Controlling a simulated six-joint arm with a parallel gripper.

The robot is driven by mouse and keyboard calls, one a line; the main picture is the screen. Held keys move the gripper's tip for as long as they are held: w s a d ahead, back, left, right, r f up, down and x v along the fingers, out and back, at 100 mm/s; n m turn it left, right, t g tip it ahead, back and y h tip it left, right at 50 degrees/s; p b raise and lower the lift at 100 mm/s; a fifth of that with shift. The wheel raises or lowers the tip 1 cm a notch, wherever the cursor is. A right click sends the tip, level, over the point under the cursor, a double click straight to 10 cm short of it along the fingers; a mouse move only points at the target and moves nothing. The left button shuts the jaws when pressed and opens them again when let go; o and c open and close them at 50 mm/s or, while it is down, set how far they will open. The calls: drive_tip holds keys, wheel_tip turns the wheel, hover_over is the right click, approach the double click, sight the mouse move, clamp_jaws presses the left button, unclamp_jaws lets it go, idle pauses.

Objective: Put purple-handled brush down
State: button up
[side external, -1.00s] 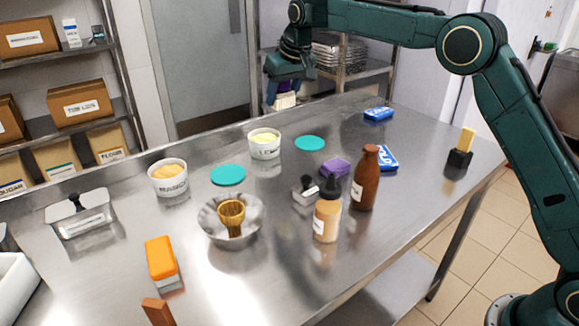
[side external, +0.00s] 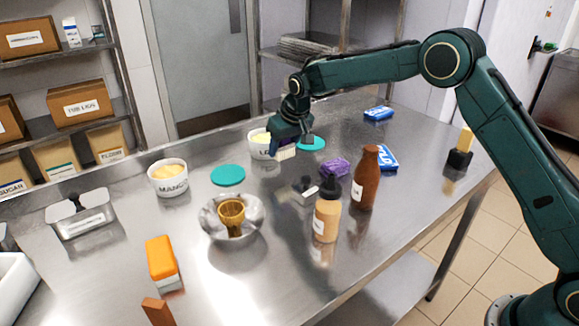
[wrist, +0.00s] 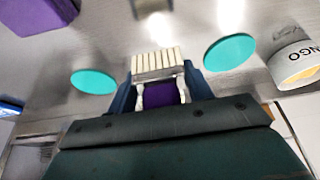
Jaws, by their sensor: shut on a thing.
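My gripper (side external: 291,141) is above the middle of the steel table, in front of the lemon tub. It is shut on the purple-handled brush (wrist: 160,94). The brush's pale bristles (side external: 284,153) hang below the jaws in the side view. In the wrist view, the cream bristles (wrist: 156,61) point away from the jaws and the purple handle lies between the fingers. The brush appears to be clear of the table top (side external: 330,251).
A lemon tub (side external: 258,150) and a teal lid (side external: 312,143) are close by the gripper. A purple block (side external: 335,167), a small metal container (side external: 300,189) and two bottles (side external: 327,215) (side external: 366,180) stand nearby. A mango tub (side external: 168,178), another teal lid (side external: 228,175) and a steel bowl (side external: 256,221) are leftward.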

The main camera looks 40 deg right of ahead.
sight(285, 158)
drive_tip(key=shift+f, duration=2.75)
drive_tip(key=shift+f, duration=0.15)
drive_tip(key=o, duration=1)
drive_tip(key=shift+c, duration=0.2)
drive_tip(key=v, duration=1.2)
drive_tip(key=shift+s, duration=0.1)
